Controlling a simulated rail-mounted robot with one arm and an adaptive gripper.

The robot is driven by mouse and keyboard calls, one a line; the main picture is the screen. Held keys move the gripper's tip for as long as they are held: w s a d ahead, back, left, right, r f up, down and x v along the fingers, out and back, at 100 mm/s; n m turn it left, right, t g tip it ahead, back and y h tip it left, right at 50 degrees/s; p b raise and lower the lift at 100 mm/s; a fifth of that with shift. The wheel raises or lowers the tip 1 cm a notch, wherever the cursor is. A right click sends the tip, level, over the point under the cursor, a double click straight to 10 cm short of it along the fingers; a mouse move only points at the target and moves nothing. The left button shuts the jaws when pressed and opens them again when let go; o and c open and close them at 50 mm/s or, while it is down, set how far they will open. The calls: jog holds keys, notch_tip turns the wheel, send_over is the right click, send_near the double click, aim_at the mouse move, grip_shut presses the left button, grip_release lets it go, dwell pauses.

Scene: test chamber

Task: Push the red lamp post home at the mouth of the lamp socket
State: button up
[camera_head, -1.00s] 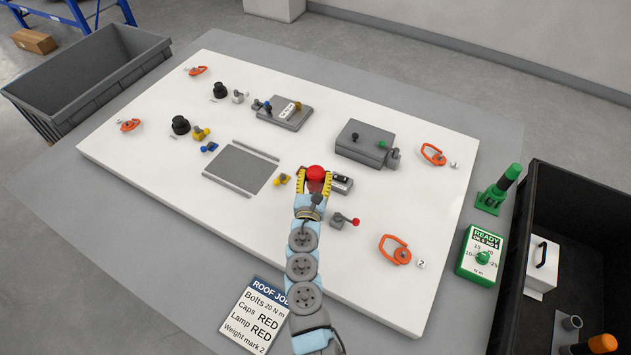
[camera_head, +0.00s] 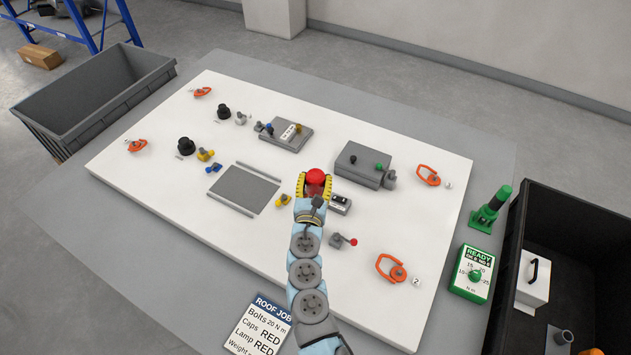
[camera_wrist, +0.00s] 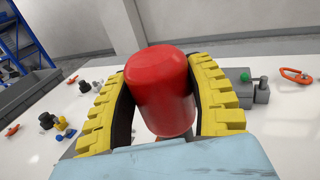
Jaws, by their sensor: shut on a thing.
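The red lamp post (camera_head: 317,177) is upright between the yellow fingers of my gripper (camera_head: 315,188), over the middle of the white panel (camera_head: 250,257). In the wrist view the red post (camera_wrist: 160,92) fills the gap between the padded fingers of my gripper (camera_wrist: 160,105), which is shut on it. A small grey block with a dark top (camera_head: 340,203) stands just right of the gripper. The lamp socket and the post's lower end are hidden behind my gripper, so I cannot tell whether they touch.
A grey box with a green knob (camera_head: 364,165) stands behind and right. A red-knobbed lever (camera_head: 342,241) is near my arm. Orange rings, such as the right front one (camera_head: 391,269), and yellow and blue fittings dot the panel. A green torque unit (camera_head: 471,274) stands at right.

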jog(key=shift+f+n+y+b, duration=0.6)
jog(key=shift+f+y+b, duration=0.5)
jog(key=shift+f+b, duration=0.45)
jog(key=shift+f, duration=0.15)
jog(key=shift+f+b, duration=2.95)
jog(key=shift+f, duration=0.15)
dwell(0.9)
jog(key=o, duration=1.3)
jog(key=s, duration=1.2)
